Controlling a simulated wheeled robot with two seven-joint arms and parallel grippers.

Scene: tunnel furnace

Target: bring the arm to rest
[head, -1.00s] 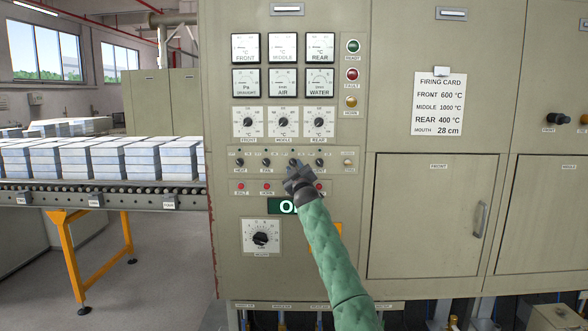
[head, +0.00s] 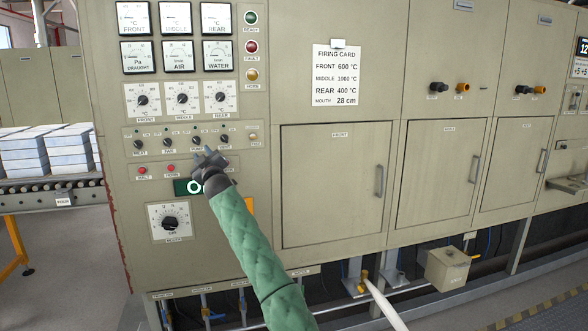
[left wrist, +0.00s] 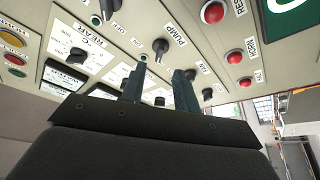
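My left gripper (head: 203,154) is in front of the control panel (head: 112,195), just below the third switch of the small switch row in the head view. In the left wrist view its two dark fingers (left wrist: 161,75) stand apart with nothing between them. The PUMP switch (left wrist: 160,47) shows above the fingers in that view, with panel behind them. I cannot tell whether the fingertips touch the panel. My left arm, in a green sleeve, reaches up from the bottom of the head view. My right gripper is not in view.
A large dial (head: 170,222) and red buttons sit below the switches. A firing card (head: 337,76) hangs to the right, above a closed furnace door (head: 325,190). Pipes and valves run beneath the panel. A roller conveyor with pale blocks (head: 45,152) stands at left.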

